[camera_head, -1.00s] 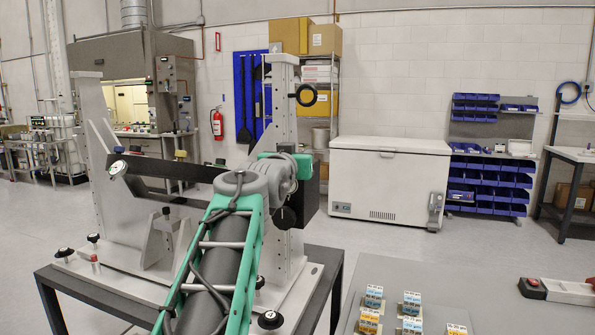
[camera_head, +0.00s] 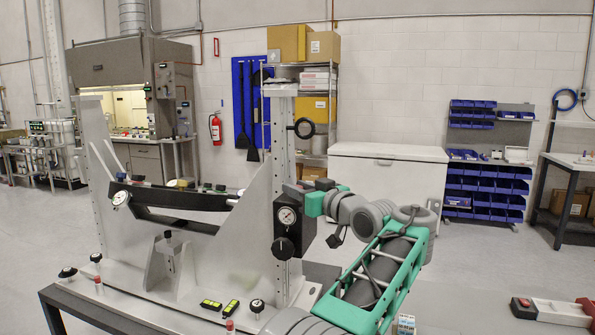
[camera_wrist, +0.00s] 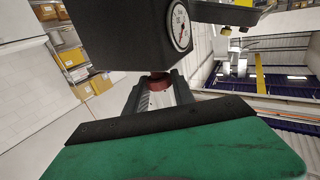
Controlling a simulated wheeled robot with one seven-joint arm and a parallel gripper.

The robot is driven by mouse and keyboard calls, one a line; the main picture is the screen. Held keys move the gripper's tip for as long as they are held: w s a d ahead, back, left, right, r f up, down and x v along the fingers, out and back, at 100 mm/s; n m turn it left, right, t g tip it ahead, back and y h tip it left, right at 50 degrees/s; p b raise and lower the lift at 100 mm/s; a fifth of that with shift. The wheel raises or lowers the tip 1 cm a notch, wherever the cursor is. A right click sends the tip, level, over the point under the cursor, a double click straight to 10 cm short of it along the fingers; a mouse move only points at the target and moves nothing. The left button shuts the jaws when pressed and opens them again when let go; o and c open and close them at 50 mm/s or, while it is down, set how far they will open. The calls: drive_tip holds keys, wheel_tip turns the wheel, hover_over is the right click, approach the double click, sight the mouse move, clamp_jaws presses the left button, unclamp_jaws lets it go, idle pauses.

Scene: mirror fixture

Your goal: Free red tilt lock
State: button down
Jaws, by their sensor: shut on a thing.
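The red tilt lock (camera_wrist: 159,82) shows in the wrist view as a dark red knob beneath the black gauge box (camera_wrist: 142,38). My gripper (camera_wrist: 157,92) is shut on it, one dark finger on each side. In the head view, the gauge box (camera_head: 298,238) sits on the fixture's right upright (camera_head: 283,130), with its dial facing me. My green gripper body (camera_head: 316,203) is at the box's right side. The lock and fingertips are hidden in that view. The mirror frame's dark bar (camera_head: 175,200) spans between the uprights to the left.
A black ring handle (camera_head: 303,128) sticks out from the upright above my gripper. The base plate carries black knobs (camera_head: 257,305), red-topped pins (camera_head: 98,281) and yellow-black blocks (camera_head: 211,304). A grey table with a red-and-white tool (camera_head: 550,309) is at the right.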

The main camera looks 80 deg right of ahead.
drive_tip(key=shift+d+r+n+t+y+p, duration=0.15)
drive_tip(key=shift+n+t+y+p, duration=0.4)
drive_tip(key=shift+y+p, duration=0.45)
drive_tip(key=c, duration=1.1)
unclamp_jaws()
drive_tip(key=shift+o, duration=0.2)
drive_tip(key=shift+f, duration=0.25)
